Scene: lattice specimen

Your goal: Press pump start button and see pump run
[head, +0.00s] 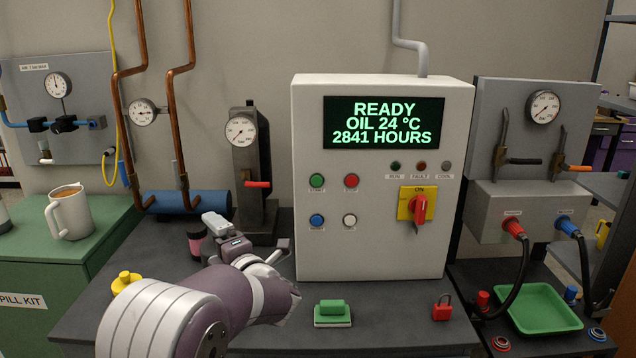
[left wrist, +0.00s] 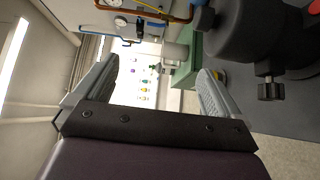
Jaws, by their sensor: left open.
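The green START button (head: 317,181) is on the upper left of the white control cabinet's front (head: 310,258). The screen (head: 384,123) reads READY, OIL 24 °C, 2841 HOURS. The RUN lamp (head: 395,166) looks dark green. The red switch handle (head: 419,208) sits on a yellow plate marked ON. My left gripper (head: 215,226) is open and empty, left of the cabinet and lower than the START button, apart from it. In the left wrist view its two fingers (left wrist: 157,72) are spread, with pipes and a green cabinet beyond. My right gripper is in neither view.
The red STOP button (head: 351,181) is right of START; blue (head: 317,220) and white (head: 350,221) buttons are below. A gauge post (head: 247,190) stands behind my gripper. A green block (head: 332,312) and red padlock (head: 442,308) lie on the bench front.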

